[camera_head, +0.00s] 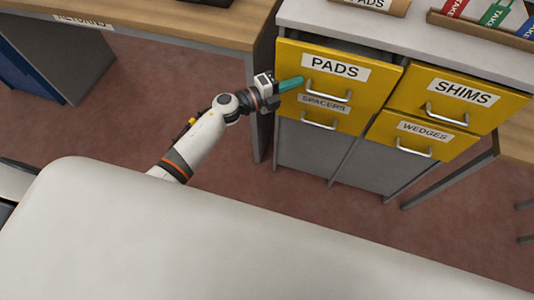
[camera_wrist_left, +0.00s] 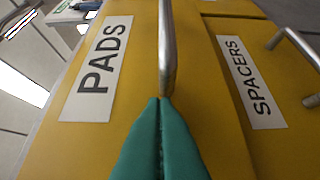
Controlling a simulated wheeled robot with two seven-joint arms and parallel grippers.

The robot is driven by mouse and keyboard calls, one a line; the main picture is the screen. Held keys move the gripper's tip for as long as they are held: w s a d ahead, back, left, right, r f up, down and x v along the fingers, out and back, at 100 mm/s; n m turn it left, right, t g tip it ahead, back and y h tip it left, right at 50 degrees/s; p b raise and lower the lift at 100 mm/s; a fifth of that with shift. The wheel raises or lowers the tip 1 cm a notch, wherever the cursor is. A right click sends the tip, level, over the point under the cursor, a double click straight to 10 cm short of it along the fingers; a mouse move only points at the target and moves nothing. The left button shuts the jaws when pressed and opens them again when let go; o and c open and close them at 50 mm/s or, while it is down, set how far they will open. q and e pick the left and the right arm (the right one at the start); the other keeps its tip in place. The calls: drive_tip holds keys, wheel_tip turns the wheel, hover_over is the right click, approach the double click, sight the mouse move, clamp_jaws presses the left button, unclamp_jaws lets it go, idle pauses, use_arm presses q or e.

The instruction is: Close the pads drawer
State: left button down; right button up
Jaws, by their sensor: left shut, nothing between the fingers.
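The yellow pads drawer (camera_head: 380,75) is at the top left of the cabinet in the head view and stands slightly open, with a dark gap above its front. Its metal handle (camera_head: 328,93) is below the PADS label. My left gripper (camera_head: 298,82) is shut and empty, its teal fingertips at the drawer front near the handle's left end. In the left wrist view the fingertips (camera_wrist_left: 160,103) are at the end of the handle (camera_wrist_left: 167,45), over the drawer front (camera_wrist_left: 135,70). I cannot tell whether they touch it. My right gripper is not in view.
The spacers drawer (camera_head: 345,119) is just below; the shims drawer (camera_head: 490,105) and wedges drawer (camera_head: 455,148) are to the right. A grey worktop (camera_head: 400,30) carries a tray of cards above. A wooden desk (camera_head: 190,20) stands to the left. Open floor lies before the cabinet.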

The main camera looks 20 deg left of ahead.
sight(291, 73)
use_arm(q)
drive_tip(key=w+b, duration=0.1)
drive_tip(key=w, duration=0.2)
drive_tip(key=shift+w, duration=0.3)
drive_tip(key=shift+a+r, duration=0.1)
drive_tip(key=shift+r, duration=0.1)
drive_tip(key=shift+w+r, duration=0.1)
drive_tip(key=shift+w, duration=0.05)
